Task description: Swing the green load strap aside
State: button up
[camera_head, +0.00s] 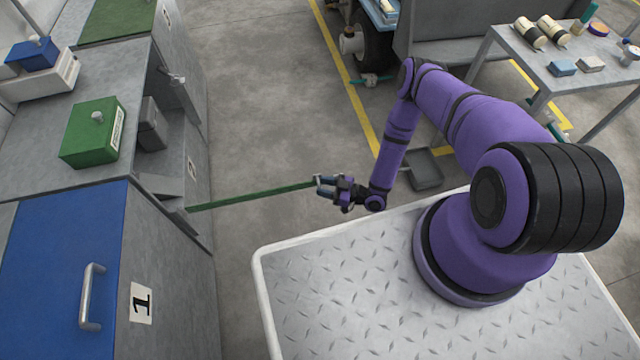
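The green load strap (252,196) is a long, thin, straight green bar. It runs out from the front of the grey cabinet (180,190), near the compartment marked 2, across the open floor. Its far end meets the fingertips of my gripper (321,186) in the camera view. The dark fingers with bluish tips point left towards the cabinet, at the strap's end. The fingers are small here and cover the strap's tip, so I cannot tell whether they are closed on it or only beside it.
A blue panel with a metal handle (92,296) and label 1 is at lower left. A green box (94,132) sits on the cabinet top. My base's tread-plate deck lies below the gripper. A dark tray (424,170) is on the floor behind my arm. A workbench (560,80) stands upper right.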

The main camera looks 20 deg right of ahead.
jog(key=v, duration=0.8)
jog(key=shift+d, duration=0.45)
